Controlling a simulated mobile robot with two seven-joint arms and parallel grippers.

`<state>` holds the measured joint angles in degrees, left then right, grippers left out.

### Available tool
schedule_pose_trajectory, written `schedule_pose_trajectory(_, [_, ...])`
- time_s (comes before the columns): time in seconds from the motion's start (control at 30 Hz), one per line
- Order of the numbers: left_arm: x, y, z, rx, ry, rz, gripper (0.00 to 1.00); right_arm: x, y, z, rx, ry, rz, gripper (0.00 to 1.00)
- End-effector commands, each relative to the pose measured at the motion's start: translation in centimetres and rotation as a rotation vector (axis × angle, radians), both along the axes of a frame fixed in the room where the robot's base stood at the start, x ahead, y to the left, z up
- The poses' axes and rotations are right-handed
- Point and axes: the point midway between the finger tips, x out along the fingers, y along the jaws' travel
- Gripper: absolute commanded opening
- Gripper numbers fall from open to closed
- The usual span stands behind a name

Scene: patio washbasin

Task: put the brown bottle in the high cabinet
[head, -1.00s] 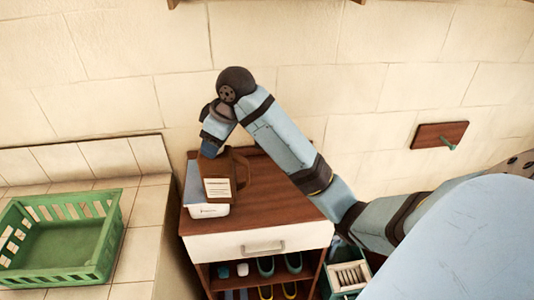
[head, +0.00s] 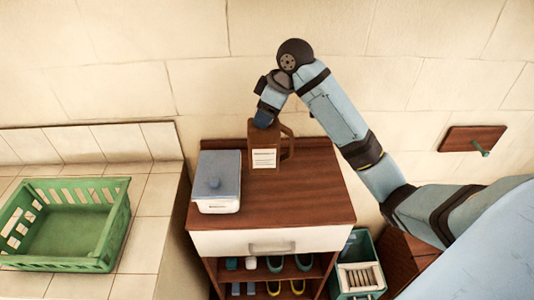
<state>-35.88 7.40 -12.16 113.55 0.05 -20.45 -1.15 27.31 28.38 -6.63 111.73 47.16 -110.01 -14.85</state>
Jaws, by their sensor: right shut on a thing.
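The brown bottle (head: 264,140) has a handle on its right side and a white label on its front. It is upright over the back part of the wooden cabinet top; I cannot tell whether its base touches the top. My right gripper (head: 264,119) is shut on the bottle's top from above, and its fingers are mostly hidden. My left gripper is not in view. No high cabinet shows clearly.
A white box with a blue-grey lid (head: 218,183) stands on the left of the low cabinet (head: 300,208). A green crate (head: 65,224) sits on the tiled counter (head: 150,232) at left. Shoes stand on the shelves below. A peg board (head: 468,139) hangs on the right wall.

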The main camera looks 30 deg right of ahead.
Motion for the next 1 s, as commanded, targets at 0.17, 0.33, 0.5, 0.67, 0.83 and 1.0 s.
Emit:
schedule_pose_trajectory(0.17, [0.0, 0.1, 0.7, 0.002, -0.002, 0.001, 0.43, -0.1, 0.0, -4.1, 0.002, 0.002, -0.002, 0.0])
schedule_pose_trajectory(0.33, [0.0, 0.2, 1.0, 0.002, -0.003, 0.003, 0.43, 0.0, 0.0, -7.1, 0.002, -0.001, -0.001, 0.0])
schedule_pose_trajectory(0.5, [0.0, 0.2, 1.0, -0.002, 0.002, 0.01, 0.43, 0.1, 0.0, -8.4, 0.001, -0.004, -0.002, 0.0])
schedule_pose_trajectory(0.67, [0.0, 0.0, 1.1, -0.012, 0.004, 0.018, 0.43, 0.0, 0.0, -9.5, 0.001, -0.002, -0.001, 0.0])
schedule_pose_trajectory(0.83, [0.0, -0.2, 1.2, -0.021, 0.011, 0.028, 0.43, 0.0, 0.0, -11.9, 0.002, -0.001, -0.001, 0.0])
schedule_pose_trajectory(1.0, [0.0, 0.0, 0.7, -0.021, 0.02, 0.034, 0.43, 0.0, 0.0, -12.8, 0.0, -0.005, -0.002, 0.0])
